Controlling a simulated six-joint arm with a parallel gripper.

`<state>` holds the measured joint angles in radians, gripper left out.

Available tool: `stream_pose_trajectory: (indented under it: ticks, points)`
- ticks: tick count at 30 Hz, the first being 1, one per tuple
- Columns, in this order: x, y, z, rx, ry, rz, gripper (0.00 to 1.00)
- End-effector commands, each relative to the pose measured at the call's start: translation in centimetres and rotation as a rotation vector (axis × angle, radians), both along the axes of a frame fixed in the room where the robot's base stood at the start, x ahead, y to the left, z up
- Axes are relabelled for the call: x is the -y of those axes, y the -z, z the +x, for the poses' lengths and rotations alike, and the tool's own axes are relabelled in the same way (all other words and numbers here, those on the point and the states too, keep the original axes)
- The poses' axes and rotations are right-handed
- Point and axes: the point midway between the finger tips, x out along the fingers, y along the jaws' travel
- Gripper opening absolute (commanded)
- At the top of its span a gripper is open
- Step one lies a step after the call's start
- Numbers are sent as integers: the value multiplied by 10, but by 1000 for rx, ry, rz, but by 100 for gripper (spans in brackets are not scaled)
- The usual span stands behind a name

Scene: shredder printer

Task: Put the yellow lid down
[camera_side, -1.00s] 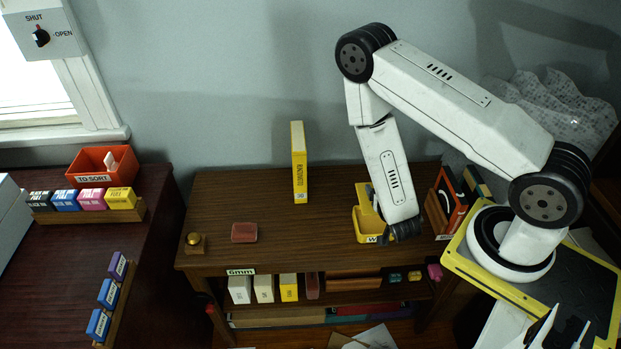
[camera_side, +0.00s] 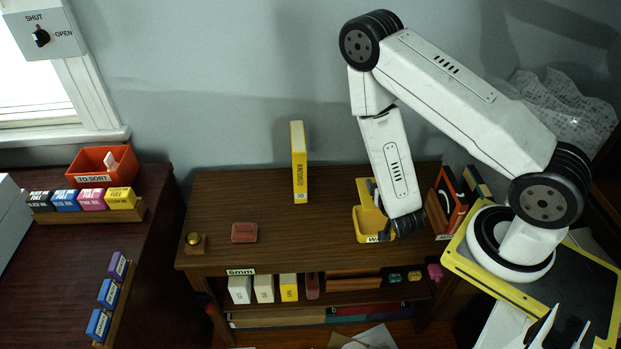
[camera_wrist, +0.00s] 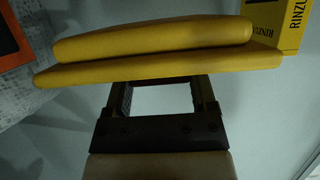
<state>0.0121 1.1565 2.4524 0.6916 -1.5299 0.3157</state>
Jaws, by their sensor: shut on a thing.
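The yellow lid (camera_wrist: 160,55) spans the upper part of the wrist view, seen edge-on as two stacked layers. My gripper (camera_wrist: 160,90) is shut on it from below in that picture. In the side view a yellow lid-like panel (camera_side: 368,192) stands tilted at the back of a yellow open box (camera_side: 366,226), partly behind my arm. The box has a white label, mostly hidden. My dark gripper end (camera_side: 409,226) shows at the box's right; its fingertips are not clear there. I cannot tell whether the lid touches the box.
A tall yellow book-like box (camera_side: 299,163) stands at the back of the brown table (camera_side: 330,225). A red block (camera_side: 244,232) and a brass bell (camera_side: 194,241) are on the left. Orange and dark boxes (camera_side: 448,203) stand close right of my gripper. The table's middle front is clear.

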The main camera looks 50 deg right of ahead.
Motion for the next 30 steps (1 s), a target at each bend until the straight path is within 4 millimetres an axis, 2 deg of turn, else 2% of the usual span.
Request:
stream_pose_trajectory:
  ticks: [7,14,21,30]
  points:
    - [-9,-6,23,5,-50,0,15]
    - [-30,-26,69,10,-178,0,15]
    - [-58,-60,117,8,-358,-2,15]
    - [-90,-111,159,8,-575,-3,15]
